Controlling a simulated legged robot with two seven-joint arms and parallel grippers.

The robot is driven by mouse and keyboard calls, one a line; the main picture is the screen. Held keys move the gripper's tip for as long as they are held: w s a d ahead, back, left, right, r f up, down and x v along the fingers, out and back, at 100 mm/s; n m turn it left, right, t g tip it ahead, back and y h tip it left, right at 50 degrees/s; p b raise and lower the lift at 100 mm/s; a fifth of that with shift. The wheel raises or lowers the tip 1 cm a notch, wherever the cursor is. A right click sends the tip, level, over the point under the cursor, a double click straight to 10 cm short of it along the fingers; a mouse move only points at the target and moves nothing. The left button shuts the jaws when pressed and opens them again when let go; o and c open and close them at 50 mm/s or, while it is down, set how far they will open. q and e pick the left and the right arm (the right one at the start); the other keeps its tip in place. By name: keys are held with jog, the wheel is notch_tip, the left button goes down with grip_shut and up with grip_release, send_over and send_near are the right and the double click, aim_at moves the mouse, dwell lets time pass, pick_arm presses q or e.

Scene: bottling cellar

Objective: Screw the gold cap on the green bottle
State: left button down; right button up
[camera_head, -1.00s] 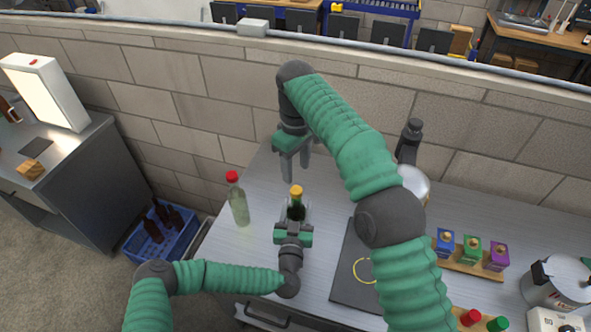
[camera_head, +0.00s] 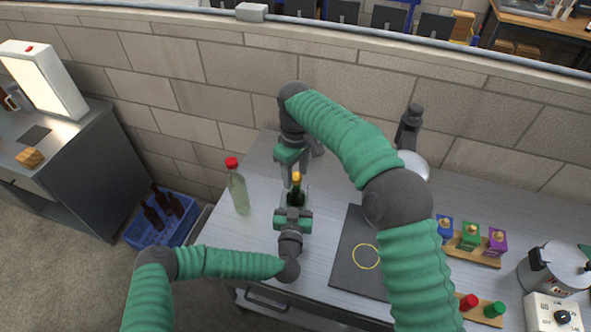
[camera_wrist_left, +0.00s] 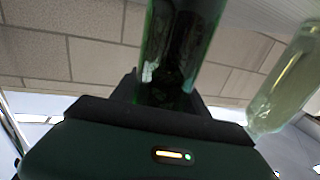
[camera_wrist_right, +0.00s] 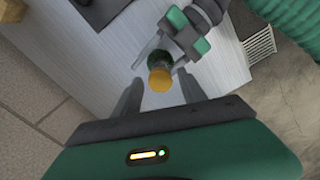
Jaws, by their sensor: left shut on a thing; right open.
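The green bottle (camera_head: 298,198) stands upright on the grey table, with the gold cap (camera_head: 296,177) on its mouth. How tightly the cap sits I cannot tell. My left gripper (camera_head: 294,205) is shut around the bottle body, and the left wrist view shows the dark green glass (camera_wrist_left: 175,50) between its fingers. My right gripper (camera_head: 293,173) points down just above the bottle. In the right wrist view its fingers are open, with the gold cap (camera_wrist_right: 160,79) in line with the gap between them. I see no contact with the cap.
A pale bottle with a red cap (camera_head: 238,190) stands left of the green bottle. A dark mat (camera_head: 350,270) with a yellow ring lies to the right. Beyond are a rack of small coloured boxes (camera_head: 470,240) and a pot (camera_head: 555,270). A blue crate (camera_head: 185,222) is on the floor.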

grip_shut()
jog(key=shift+o, duration=0.6)
grip_release()
jog(key=shift+r, duration=0.1)
notch_tip(320, 180, up, 7)
jog(key=shift+w+r, duration=0.1)
jog(key=shift+r, duration=0.05)
pick_arm(q)
jog(key=shift+c, duration=2.4)
grip_release()
